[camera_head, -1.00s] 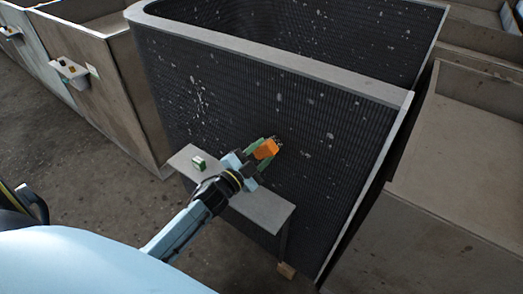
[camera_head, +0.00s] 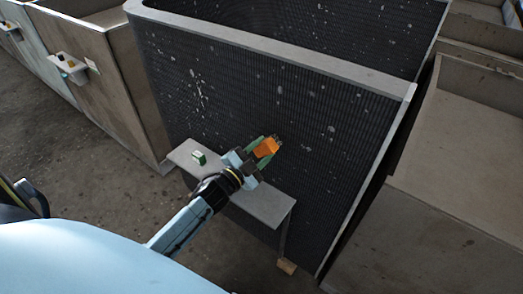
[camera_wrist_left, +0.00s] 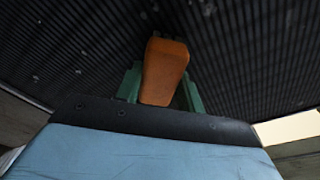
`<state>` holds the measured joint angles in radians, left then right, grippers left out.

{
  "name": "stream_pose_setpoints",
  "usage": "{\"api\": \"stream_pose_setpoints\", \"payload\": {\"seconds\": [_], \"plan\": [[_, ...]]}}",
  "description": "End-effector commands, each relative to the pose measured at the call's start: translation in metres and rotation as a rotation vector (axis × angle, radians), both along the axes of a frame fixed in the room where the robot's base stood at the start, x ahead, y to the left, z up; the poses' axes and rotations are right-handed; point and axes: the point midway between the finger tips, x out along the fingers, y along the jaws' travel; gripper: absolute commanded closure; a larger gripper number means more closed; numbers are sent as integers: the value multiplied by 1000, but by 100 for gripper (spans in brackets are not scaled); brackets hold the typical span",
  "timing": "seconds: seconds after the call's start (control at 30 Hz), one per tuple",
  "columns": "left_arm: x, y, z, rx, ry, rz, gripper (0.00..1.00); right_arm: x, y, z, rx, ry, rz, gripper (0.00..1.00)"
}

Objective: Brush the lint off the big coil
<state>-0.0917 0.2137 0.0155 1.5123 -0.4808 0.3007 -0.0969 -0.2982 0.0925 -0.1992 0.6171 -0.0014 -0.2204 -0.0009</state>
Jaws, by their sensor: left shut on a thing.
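The big coil (camera_head: 230,90) is a tall, dark, finned wall that bends round at the left, with a grey top rim. Pale lint specks (camera_head: 309,94) are scattered over its face, with a denser patch at the upper left. My left gripper (camera_head: 262,147) is shut on an orange-handled brush (camera_head: 267,146), held close in front of the coil's lower face. The orange handle (camera_wrist_left: 164,70) fills the middle of the left wrist view between green fingers, with the finned coil behind. The bristle end is mostly hidden, so contact with the coil is unclear. My right gripper is not in view.
A narrow grey bench (camera_head: 262,205) stands in front of the coil, below my left gripper. A small green-and-white box (camera_head: 199,157) sits on its left end. A wooden block (camera_head: 287,267) lies by the bench leg. Large tan bins (camera_head: 465,150) flank the coil on both sides.

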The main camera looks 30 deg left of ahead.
Motion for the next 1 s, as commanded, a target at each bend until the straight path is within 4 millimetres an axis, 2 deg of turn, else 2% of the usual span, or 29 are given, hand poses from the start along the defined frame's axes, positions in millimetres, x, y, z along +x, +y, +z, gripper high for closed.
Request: {"api": "stream_pose_setpoints", "payload": {"seconds": [0.03,0.33,0.63,1.0], "plan": [[0,0,11,-1,-3,-1,83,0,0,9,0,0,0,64],[0,0,20,1,-3,-1,83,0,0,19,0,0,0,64],[1,0,46,-1,-3,-1,83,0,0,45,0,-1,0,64],[1,0,46,-1,-3,-1,83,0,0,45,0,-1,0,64]]}}
